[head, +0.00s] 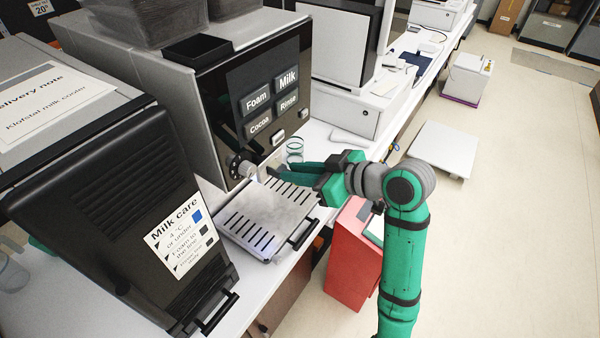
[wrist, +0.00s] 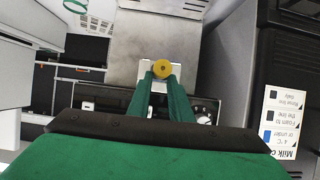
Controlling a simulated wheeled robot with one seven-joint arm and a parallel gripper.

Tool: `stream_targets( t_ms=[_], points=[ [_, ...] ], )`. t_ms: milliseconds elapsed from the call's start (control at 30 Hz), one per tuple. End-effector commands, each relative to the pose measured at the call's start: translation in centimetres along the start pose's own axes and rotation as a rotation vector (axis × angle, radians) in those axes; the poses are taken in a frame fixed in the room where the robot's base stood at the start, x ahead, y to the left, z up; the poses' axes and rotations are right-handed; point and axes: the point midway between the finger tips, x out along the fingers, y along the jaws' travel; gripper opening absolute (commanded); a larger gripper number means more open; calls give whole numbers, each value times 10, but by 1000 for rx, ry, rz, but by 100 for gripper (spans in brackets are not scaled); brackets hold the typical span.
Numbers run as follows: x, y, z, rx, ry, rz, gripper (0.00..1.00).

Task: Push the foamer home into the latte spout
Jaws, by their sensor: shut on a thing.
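My gripper (head: 268,171) reaches in from the right, low in front of the dark coffee machine panel (head: 266,90) and above the drip tray's back edge. In the wrist view its two green fingers (wrist: 162,78) are shut on a small piece with a round yellow end, which I take for the foamer (wrist: 162,69). A pale block shows beside and behind the yellow end. In the head view the fingers mostly hide the held piece. I cannot clearly make out the latte spout, or whether the foamer touches it.
The slotted drip tray (head: 266,216) lies below the gripper, with a black handle. A dark round knob (head: 240,166) is just left of the fingertips. A clear glass (head: 295,149) stands behind the fingers. The black milk cooler (head: 120,180) stands at the left.

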Motion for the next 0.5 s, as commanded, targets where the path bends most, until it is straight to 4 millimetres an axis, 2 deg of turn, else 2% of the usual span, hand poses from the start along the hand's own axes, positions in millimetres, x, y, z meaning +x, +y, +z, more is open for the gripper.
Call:
stream_targets(
  t_ms=[500],
  points=[
    [12, 0, -6, -1, 1, 0, 0]
  ],
)
